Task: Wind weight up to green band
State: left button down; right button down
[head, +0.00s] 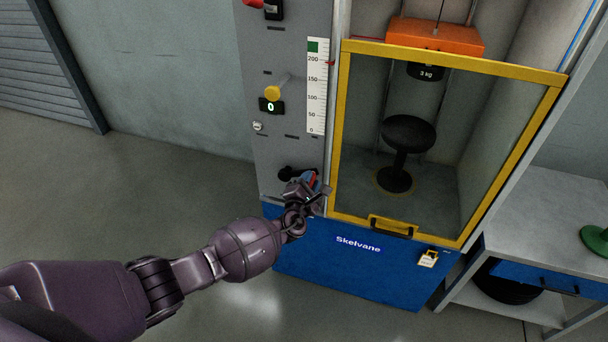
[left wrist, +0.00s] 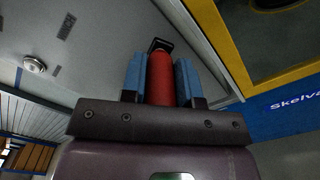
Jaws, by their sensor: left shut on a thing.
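My left gripper (head: 312,186) is at the lower right of the grey panel. In the left wrist view its blue-padded fingers (left wrist: 160,82) are shut on the red crank handle (left wrist: 160,78), one pad on each side. A black crank part (head: 290,173) shows just behind the gripper; the rest of the crank is hidden. The orange weight (head: 435,37) hangs high in the cabinet, with a black "3 kg" block (head: 426,72) below it. The white scale (head: 316,95) has a green band (head: 314,46) at its top. A red pointer (head: 330,62) sits near 200, below the band. My right gripper is not in view.
A bench (head: 550,200) stands at right. Floor at left is clear.

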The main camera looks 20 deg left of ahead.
pick_arm(q)
notch_tip(320, 180, down, 7)
jog(key=m+b, duration=0.1)
jog(key=m, duration=0.7)
jog(key=shift+d+f, duration=0.2)
jog(key=shift+s+a, duration=0.1)
jog(key=c, duration=0.9)
grip_release()
jog(key=shift+o, duration=0.2)
jog(key=shift+r, duration=0.1)
